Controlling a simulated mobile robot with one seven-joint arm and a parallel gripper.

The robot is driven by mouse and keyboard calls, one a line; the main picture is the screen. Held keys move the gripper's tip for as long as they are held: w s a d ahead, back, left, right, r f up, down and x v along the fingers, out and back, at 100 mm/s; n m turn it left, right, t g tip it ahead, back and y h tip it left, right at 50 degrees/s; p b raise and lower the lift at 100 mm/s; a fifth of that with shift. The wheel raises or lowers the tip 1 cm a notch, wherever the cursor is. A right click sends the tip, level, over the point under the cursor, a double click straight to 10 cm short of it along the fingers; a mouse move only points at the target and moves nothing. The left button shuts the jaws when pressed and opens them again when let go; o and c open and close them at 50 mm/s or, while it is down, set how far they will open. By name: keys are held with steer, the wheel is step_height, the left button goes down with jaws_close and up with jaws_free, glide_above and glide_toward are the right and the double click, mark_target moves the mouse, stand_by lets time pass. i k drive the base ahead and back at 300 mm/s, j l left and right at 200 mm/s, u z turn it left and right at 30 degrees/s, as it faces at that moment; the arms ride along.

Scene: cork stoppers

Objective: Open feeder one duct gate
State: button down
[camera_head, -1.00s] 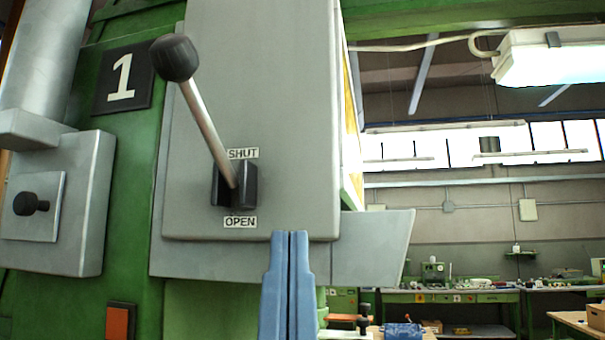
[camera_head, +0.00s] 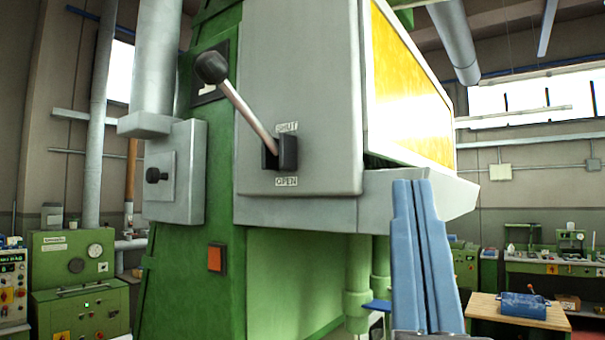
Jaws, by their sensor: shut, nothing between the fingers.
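My gripper (camera_head: 412,183), with blue fingers, is shut and empty, right of and apart from the lever.
A grey ledge (camera_head: 420,195) juts out below the panel, behind my fingertips. An orange square (camera_head: 216,258) is on the green body. A table with a blue object (camera_head: 522,305) stands at lower right. Green control cabinets (camera_head: 80,285) stand at far left.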

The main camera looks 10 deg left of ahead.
mark_target(159, 182)
steer(key=u, duration=1.05)
steer(key=i+j, duration=0.75)
steer(key=j+z, duration=0.05)
